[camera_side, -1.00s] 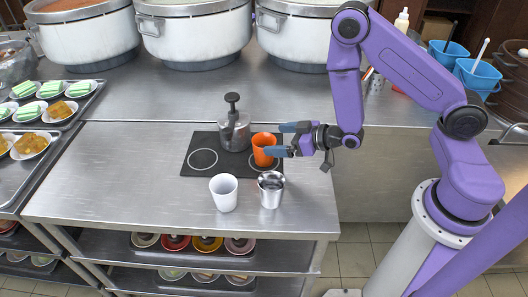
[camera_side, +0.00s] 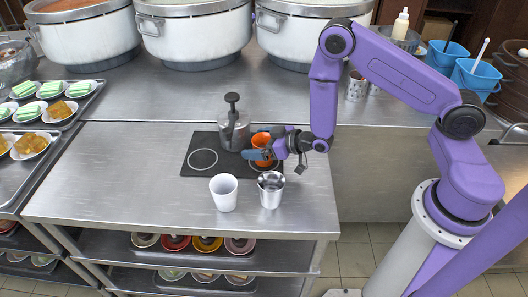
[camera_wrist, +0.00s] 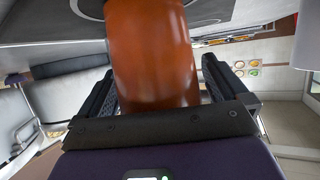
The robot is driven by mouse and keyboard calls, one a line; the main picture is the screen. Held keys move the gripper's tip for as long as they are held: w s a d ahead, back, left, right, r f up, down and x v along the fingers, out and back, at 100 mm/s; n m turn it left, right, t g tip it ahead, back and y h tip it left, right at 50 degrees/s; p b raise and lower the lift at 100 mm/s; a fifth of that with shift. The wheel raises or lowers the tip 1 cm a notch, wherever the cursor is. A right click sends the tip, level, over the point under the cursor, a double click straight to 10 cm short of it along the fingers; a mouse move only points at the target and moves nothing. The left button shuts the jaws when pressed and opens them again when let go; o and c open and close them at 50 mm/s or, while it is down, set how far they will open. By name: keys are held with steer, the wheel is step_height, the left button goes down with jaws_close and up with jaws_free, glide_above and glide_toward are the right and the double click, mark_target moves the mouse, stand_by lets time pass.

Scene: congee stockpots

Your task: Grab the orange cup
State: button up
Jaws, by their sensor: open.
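The orange cup (camera_side: 262,142) stands upright on the dark mat (camera_side: 190,170), at its right part. My gripper (camera_side: 258,143) comes in from the right, with its blue fingers around the cup and partly covering it. In the wrist view the cup (camera_wrist: 153,55) fills the middle, between my two open fingers (camera_wrist: 158,90). A small gap shows between the cup and the right finger; contact on the left is hard to tell.
A grey pump pot (camera_side: 234,130) stands just left of the orange cup. Large stockpots (camera_side: 195,32) line the back. The table's left part (camera_side: 110,165) is clear.

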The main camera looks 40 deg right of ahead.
steer(key=c, duration=1.2)
steer(key=shift+o, duration=0.2)
